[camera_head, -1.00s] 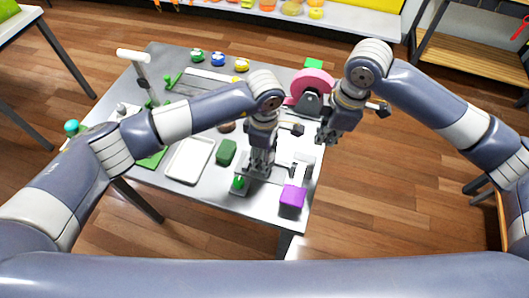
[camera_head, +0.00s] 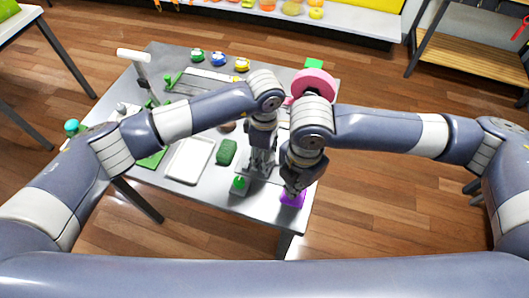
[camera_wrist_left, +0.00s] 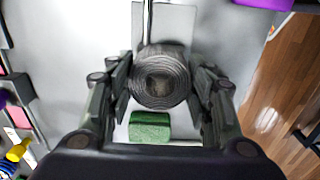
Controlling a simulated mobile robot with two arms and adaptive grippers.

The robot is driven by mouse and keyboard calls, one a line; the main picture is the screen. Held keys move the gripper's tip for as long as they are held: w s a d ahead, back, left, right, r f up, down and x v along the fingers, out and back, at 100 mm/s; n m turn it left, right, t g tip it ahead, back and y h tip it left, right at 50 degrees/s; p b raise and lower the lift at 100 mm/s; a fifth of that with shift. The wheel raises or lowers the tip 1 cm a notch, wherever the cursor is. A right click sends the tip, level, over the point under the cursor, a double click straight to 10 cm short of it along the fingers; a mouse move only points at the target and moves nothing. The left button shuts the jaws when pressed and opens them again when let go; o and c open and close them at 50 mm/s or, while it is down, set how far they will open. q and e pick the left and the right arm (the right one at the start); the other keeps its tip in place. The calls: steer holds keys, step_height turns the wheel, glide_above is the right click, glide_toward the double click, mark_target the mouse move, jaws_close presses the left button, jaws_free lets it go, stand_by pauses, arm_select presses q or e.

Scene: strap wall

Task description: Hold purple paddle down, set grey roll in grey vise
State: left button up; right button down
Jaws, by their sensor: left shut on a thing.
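My left gripper (camera_wrist_left: 160,90) is shut on the grey roll (camera_wrist_left: 160,78), a ribbed coil between its two fingers in the left wrist view. In the head view my left gripper (camera_head: 261,163) is low over the near right part of the table, and the roll cannot be made out. The purple paddle (camera_head: 292,201) is at the table's near right corner. Its edge also shows at the top of the left wrist view (camera_wrist_left: 262,3). My right gripper (camera_head: 293,188) is right over the paddle; its fingers are too hidden to judge. I cannot make out the grey vise clearly.
A grey plate with a metal rod (camera_wrist_left: 178,22) lies by the roll. A green block (camera_head: 226,152), a white tray (camera_head: 189,160) and a green-knobbed piece (camera_head: 238,184) are close to the left gripper. A pink disc (camera_head: 314,84) stands behind the right arm.

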steer(key=shift+f, duration=0.85)
stand_by(0.8)
